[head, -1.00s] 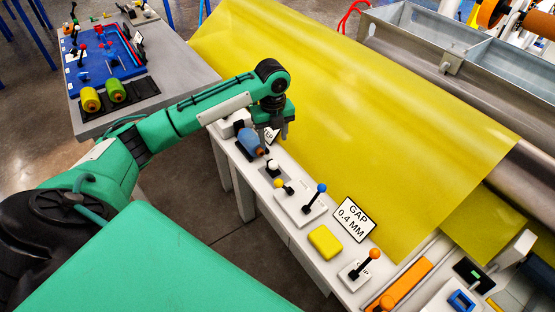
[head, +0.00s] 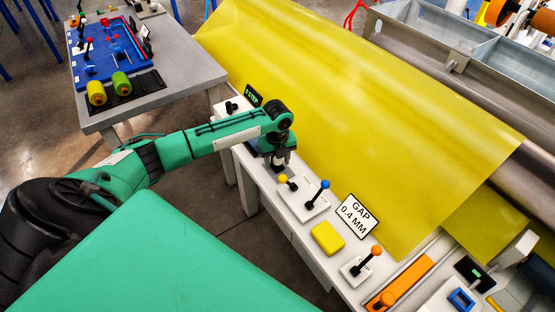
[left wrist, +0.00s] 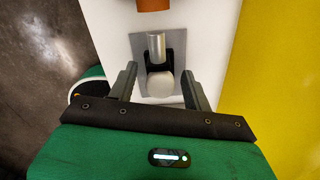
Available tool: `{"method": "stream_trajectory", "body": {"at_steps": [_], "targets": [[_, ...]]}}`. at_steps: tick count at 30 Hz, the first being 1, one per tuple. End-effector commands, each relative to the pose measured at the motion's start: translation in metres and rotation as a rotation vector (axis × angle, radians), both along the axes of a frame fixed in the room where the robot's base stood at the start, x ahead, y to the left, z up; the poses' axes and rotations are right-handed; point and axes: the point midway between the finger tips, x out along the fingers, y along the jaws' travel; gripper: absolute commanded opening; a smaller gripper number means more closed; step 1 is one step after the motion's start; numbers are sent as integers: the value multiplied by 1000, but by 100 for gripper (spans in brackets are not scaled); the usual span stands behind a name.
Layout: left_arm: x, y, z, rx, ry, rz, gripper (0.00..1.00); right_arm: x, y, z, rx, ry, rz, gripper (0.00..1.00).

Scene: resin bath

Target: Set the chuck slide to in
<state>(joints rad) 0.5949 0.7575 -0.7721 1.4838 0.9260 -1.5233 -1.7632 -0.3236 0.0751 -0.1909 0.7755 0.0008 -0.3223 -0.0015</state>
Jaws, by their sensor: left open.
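In the left wrist view, a grey plate (left wrist: 142,45) on the white bench holds a dark slotted mount, a short metal rod (left wrist: 156,48) and a rounded white knob (left wrist: 160,85). This appears to be the chuck slide; no label on it is readable. My left gripper (left wrist: 158,70) is open, with one finger on each side of the knob and visible gaps on both sides. In the head view my left gripper (head: 279,162) points down over the bench and hides most of the slide. My right gripper is not in view.
A yellow-knobbed lever (head: 283,179), blue-knobbed lever (head: 325,184), yellow block (head: 327,238) and orange-knobbed lever (head: 376,251) stand along the bench. The GAP 0.4 MM sign (head: 356,216) and yellow sheet (head: 350,110) lie beyond. An orange part (left wrist: 152,4) shows above the slide.

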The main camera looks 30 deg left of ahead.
Motion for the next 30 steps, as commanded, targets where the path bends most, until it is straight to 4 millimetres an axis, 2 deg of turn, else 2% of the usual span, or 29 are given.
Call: {"method": "stream_trajectory", "body": {"at_steps": [7, 8, 15, 20, 27, 30], "targets": [[0, 0, -1, 0, 0, 0, 50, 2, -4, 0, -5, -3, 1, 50], [0, 0, -1, 0, 0, 0, 46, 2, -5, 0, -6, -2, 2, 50], [0, 0, -1, 0, 0, 0, 0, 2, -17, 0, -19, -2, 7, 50], [3, 6, 0, 1, -1, 1, 0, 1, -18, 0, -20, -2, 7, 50], [15, 36, 0, 0, 0, 2, 0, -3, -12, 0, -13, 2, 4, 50], [16, 37, -1, -1, -1, 1, 0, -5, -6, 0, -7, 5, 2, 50]]}}
